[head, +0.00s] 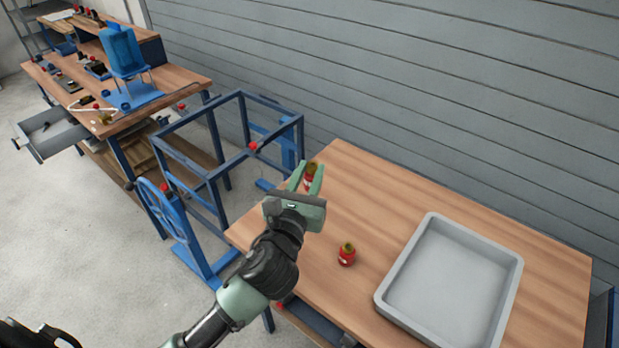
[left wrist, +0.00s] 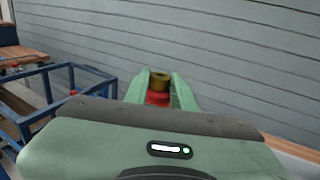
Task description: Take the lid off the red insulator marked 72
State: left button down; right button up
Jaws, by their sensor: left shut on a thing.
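My left gripper (head: 309,178) is at the back left part of the table, its two green fingers on either side of a red insulator (head: 308,182). This insulator has an olive-brown lid on top, and a white mark on its side is too small to read. In the left wrist view the lid (left wrist: 160,79) and the red body (left wrist: 158,98) show between the fingers. I cannot tell whether it rests on the table or is raised. A second red insulator (head: 346,258) with a similar lid stands upright nearer the front; its label is unreadable. My right gripper is not in view.
A grey tray (head: 431,226), empty, takes up the right part of the wooden table (head: 400,190). A blue metal frame (head: 215,170) stands left of the table. A cluttered bench (head: 170,80) is farther back. The grey slatted wall (head: 450,80) runs behind.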

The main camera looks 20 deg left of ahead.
pick_arm(q)
jog(key=c, duration=1.7)
grip_release()
grip_shut()
jog(key=s+a+h, duration=0.1)
jog(key=s+a, duration=0.1)
jog(key=s, duration=0.8)
jog(key=shift+f+m, duration=0.3)
jog(key=shift+m, duration=0.1)
